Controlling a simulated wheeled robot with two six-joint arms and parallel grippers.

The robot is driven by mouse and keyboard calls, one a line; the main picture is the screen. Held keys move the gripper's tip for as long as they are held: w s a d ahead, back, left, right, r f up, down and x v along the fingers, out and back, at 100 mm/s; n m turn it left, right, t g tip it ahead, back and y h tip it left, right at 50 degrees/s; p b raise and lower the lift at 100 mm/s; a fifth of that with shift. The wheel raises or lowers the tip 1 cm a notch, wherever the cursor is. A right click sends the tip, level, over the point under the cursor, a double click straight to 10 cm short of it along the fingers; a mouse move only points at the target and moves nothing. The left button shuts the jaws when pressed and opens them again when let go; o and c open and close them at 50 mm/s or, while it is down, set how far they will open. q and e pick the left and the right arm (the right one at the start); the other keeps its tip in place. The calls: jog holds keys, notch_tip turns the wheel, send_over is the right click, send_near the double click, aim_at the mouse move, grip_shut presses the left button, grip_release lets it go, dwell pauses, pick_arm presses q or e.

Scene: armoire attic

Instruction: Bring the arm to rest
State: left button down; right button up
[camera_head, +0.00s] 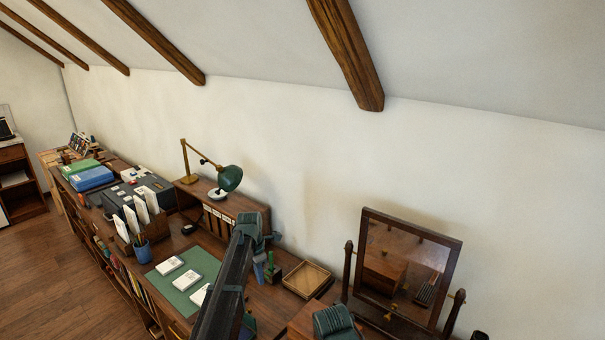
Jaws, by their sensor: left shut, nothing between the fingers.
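My left arm rises from the bottom of the head view as a long dark link. My left gripper (274,238) is at its upper end, over the desk, in front of the wall-side shelf unit. It is small in the picture; it is shut and holds nothing. A teal and dark ribbed part at the bottom, left of the mirror, looks like another part of my body. My right gripper does not show.
The wooden desk holds a green mat (187,279) with white cards, a blue pen cup (142,252), a green lamp (230,178) and a shallow wooden tray (307,279). A tilted mirror (403,268) stands at the right. Open floor (50,275) lies at the left.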

pick_arm(q)
jog(key=s+d+m, duration=0.4)
jog(key=s+m, duration=0.5)
jog(key=s, duration=0.2)
jog(key=s+d+m+y, duration=0.1)
jog(key=s+d+m, duration=0.3)
jog(key=s+m, duration=0.6)
jog(key=s+d+m, duration=0.3)
jog(key=s+m, duration=0.7)
jog(key=s, duration=0.4)
jog(key=shift+d+g+y, duration=0.4)
